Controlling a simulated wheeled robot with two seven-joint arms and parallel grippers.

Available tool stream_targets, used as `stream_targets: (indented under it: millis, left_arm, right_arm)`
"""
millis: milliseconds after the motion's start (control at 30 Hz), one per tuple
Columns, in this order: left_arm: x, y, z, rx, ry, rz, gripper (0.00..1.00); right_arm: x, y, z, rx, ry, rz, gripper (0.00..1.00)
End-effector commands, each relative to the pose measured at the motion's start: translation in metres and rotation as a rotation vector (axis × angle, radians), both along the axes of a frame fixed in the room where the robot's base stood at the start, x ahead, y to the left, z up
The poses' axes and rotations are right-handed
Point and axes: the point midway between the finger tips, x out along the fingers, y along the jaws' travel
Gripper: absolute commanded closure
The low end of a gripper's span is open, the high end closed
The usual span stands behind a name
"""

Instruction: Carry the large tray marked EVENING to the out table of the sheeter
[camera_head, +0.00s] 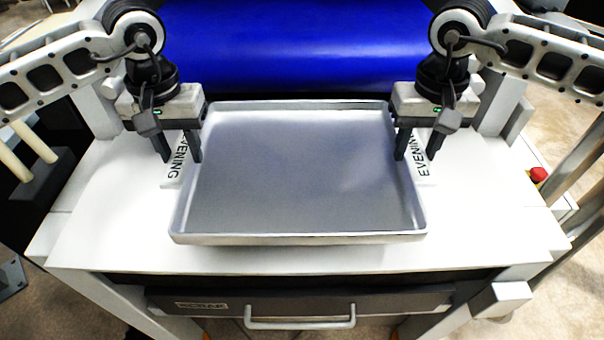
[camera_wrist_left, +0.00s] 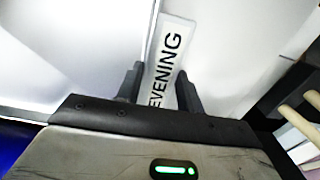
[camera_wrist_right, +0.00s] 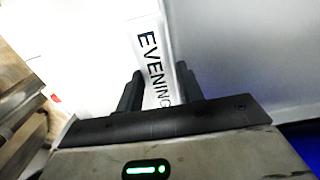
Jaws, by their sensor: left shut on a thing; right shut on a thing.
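The large grey metal tray (camera_head: 300,238) is empty and lies over the white table top of the sheeter (camera_head: 110,230), in front of the blue roller. I cannot tell if it touches the table. White EVENING labels stand at its left side (camera_head: 174,165) and right side (camera_head: 424,160). My left gripper (camera_head: 181,158) is shut on the tray's left side, with the label between its fingers in the left wrist view (camera_wrist_left: 160,88). My right gripper (camera_head: 414,157) is shut on the right side, with the label between its fingers in the right wrist view (camera_wrist_right: 158,85).
The blue roller or belt (camera_head: 290,45) lies right behind the tray. A drawer front with a handle (camera_head: 300,318) is below the table's front edge. A red button (camera_head: 538,174) is at the right. White table surface is free on both sides of the tray.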

Motion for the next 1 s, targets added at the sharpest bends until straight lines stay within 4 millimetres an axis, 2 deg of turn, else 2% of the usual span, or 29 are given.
stream_targets:
  millis: [467,1000]
  left_arm:
    - [0.000,0.000,-0.002,0.000,-0.002,0.000,1.00]
    - [0.000,0.000,-0.037,0.000,-0.002,0.000,1.00]
  right_arm:
    - [0.001,0.000,-0.002,0.001,-0.003,0.000,1.00]
    - [0.000,0.000,-0.037,0.001,-0.003,-0.001,1.00]
